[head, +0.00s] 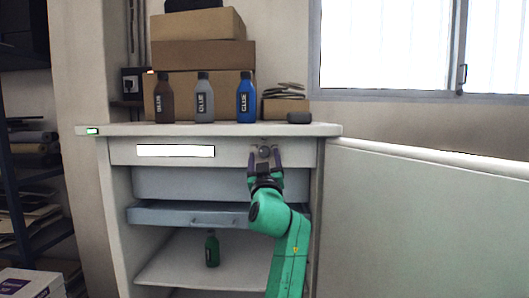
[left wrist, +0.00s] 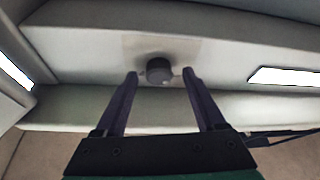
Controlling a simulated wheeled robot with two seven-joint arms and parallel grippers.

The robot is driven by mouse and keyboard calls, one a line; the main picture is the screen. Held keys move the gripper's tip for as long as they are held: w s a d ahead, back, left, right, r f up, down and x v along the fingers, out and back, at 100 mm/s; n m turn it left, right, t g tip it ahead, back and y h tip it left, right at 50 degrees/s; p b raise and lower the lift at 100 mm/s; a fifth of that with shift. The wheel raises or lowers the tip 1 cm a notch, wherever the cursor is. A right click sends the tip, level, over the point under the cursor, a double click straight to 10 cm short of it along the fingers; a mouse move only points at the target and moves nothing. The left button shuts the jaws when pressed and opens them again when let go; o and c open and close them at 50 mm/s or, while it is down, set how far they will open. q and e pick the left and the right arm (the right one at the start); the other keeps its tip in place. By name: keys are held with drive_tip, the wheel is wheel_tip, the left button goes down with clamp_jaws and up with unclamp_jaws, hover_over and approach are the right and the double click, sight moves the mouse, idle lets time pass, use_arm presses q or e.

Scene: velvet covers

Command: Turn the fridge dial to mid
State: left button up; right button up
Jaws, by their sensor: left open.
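The fridge dial (head: 265,152) is a small dark round knob on the pale panel at the top of the open fridge (head: 120,152). In the left wrist view the dial (left wrist: 159,70) stands out from the panel, with a small light spot near its lower right. My left gripper (head: 265,157) is open, with one finger on each side of the dial. In the left wrist view small gaps show between the dial and the fingertips (left wrist: 160,74). I cannot tell the dial's setting. My right gripper is not in view.
A lit white strip (head: 176,151) lies left on the same panel. Below are a blue drawer (head: 165,215) and a green bottle (head: 212,250). The open door (head: 420,220) fills the right. Several bottles and boxes (head: 200,55) stand on top.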

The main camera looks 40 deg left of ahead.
use_arm(q)
drive_tip(key=shift+w+a, duration=0.15)
clamp_jaws()
drive_tip(key=shift+r, duration=0.1)
